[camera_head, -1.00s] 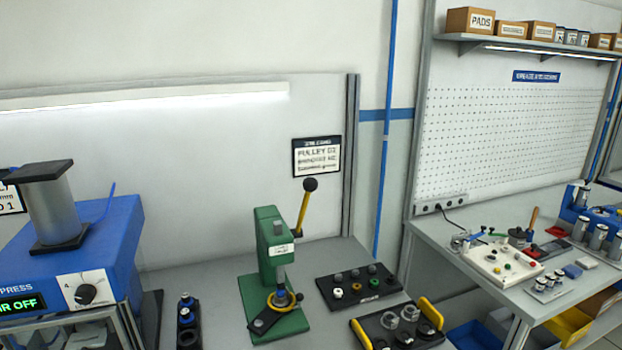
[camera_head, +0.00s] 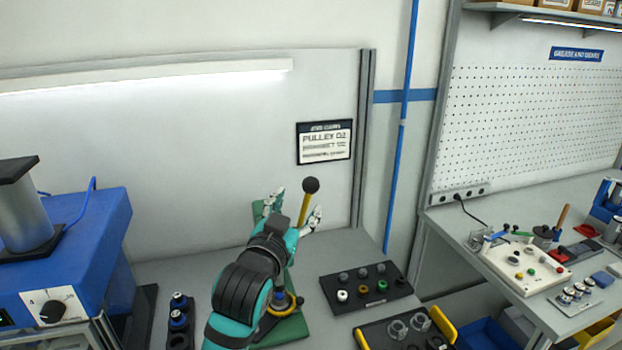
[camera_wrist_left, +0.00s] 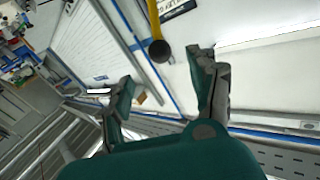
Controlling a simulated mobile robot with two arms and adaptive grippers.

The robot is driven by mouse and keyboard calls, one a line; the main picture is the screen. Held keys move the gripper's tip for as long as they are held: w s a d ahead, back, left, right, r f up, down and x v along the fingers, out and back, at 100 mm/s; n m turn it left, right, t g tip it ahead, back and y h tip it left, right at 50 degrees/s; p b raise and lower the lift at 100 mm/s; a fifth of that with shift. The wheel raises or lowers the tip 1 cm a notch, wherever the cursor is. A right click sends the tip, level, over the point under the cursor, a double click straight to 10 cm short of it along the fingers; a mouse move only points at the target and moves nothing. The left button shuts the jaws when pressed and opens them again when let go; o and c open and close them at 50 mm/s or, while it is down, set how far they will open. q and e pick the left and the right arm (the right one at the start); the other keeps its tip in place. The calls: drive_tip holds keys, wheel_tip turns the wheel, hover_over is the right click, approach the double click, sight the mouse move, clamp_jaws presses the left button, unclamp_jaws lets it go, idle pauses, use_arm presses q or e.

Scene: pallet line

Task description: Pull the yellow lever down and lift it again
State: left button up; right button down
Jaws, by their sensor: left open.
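The yellow lever (camera_head: 304,208) with a black ball knob (camera_head: 311,185) stands upright, leaning slightly right, on the green press (camera_head: 290,322). My left gripper (camera_head: 296,206) is open, with its fingers spread around the lever's upper part in the head view. In the left wrist view the lever (camera_wrist_left: 152,20) and its knob (camera_wrist_left: 159,50) lie beyond the open fingertips (camera_wrist_left: 165,75), with no contact visible. My left arm hides much of the press body. My right gripper is not in view.
A blue press machine (camera_head: 75,245) stands at left. A black tray of small parts (camera_head: 340,300) and a yellow-handled tray (camera_head: 440,322) lie right of the green press. A wall sign (camera_head: 324,142) hangs behind. A second bench (camera_head: 450,240) is at far right.

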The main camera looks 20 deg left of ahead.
sight(308, 189)
use_arm(q)
drive_tip(key=w+p, duration=0.2)
drive_tip(key=w, duration=0.6)
drive_tip(key=shift+w+f+p, duration=0.1)
drive_tip(key=shift+w+p, duration=0.3)
drive_tip(key=shift+w, duration=0.85)
drive_tip(key=shift+c, duration=0.9)
drive_tip(key=c, duration=0.7)
clamp_jaws()
drive_tip(key=shift+w+f, duration=0.1)
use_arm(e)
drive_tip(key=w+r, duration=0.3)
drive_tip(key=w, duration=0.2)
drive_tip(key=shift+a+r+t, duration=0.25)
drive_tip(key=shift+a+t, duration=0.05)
use_arm(q)
drive_tip(key=shift+w+d, duration=0.1)
drive_tip(key=shift+w, duration=0.05)
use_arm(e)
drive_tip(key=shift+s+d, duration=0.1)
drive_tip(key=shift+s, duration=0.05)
use_arm(q)
drive_tip(key=shift+w, duration=0.1)
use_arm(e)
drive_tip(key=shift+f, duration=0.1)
